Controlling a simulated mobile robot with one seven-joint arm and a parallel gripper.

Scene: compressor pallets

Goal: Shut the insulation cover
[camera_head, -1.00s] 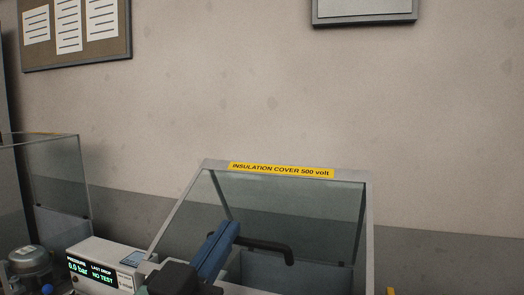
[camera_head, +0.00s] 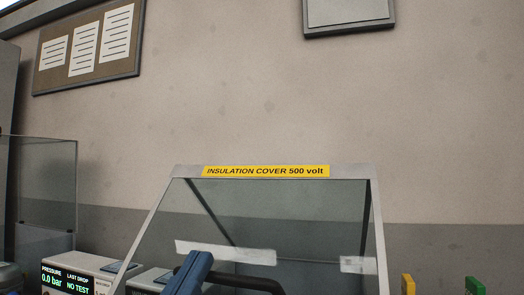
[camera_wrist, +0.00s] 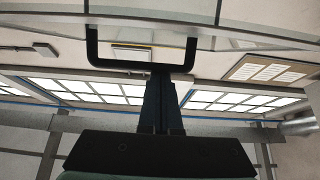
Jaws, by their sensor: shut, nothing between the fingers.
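The insulation cover (camera_head: 348,172) stands raised and tilted in the camera_head view. It is a clear panel in a pale frame with a yellow "INSULATION COVER 500 volt" label (camera_head: 265,171) along its top edge. Its black bar handle (camera_head: 262,281) shows low in that view, partly hidden by my blue gripper (camera_head: 190,274). In the wrist view the handle (camera_wrist: 140,66) is a wide U below the clear panel. My shut, empty gripper (camera_wrist: 161,76) has its fingertips at the handle bar, overlapping it; I cannot tell whether they touch.
A grey tester (camera_head: 75,275) with a lit "0.0 bar, NO TEST" display stands left of the cover. A clear enclosure (camera_head: 45,185) is at the far left. Yellow (camera_head: 408,285) and green (camera_head: 474,285) parts show at the lower right.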

